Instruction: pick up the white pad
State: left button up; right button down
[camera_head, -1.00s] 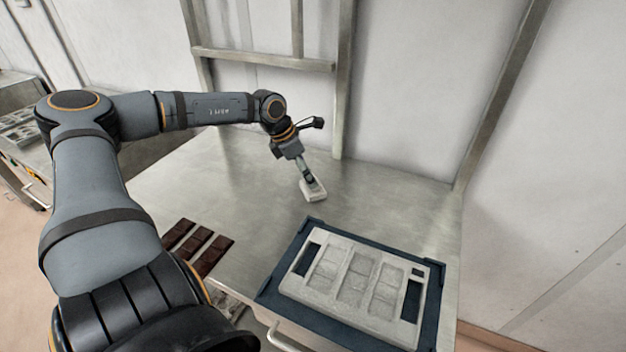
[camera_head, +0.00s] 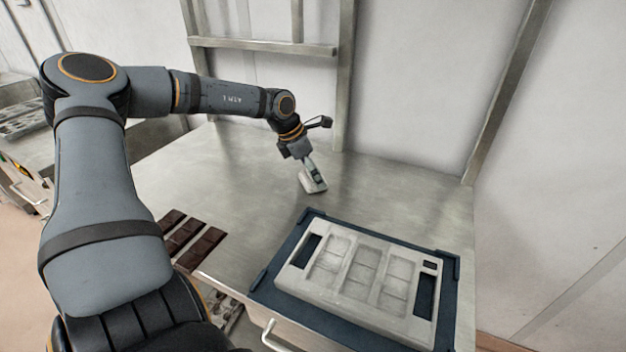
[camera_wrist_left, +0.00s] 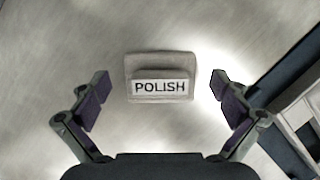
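The white pad (camera_wrist_left: 160,63) lies flat on the metal table, with a raised grip on top labelled POLISH. In the left wrist view it sits centred between and just ahead of the fingers of my left gripper (camera_wrist_left: 161,92). The fingers are wide apart and touch nothing. In the head view my left gripper (camera_head: 311,174) points down over the pad (camera_head: 314,185) near the table's back and partly hides it. My right gripper is not in view.
A pale mould (camera_head: 358,268) with several cavities lies in a dark blue tray (camera_head: 270,284) at the table's front right. Dark chocolate bars (camera_head: 190,238) lie at the front left edge. The metal table (camera_head: 390,195) is clear between the pad and the right edge. A wall stands behind.

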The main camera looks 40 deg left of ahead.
pick_arm(q)
jog(key=c, duration=1.2)
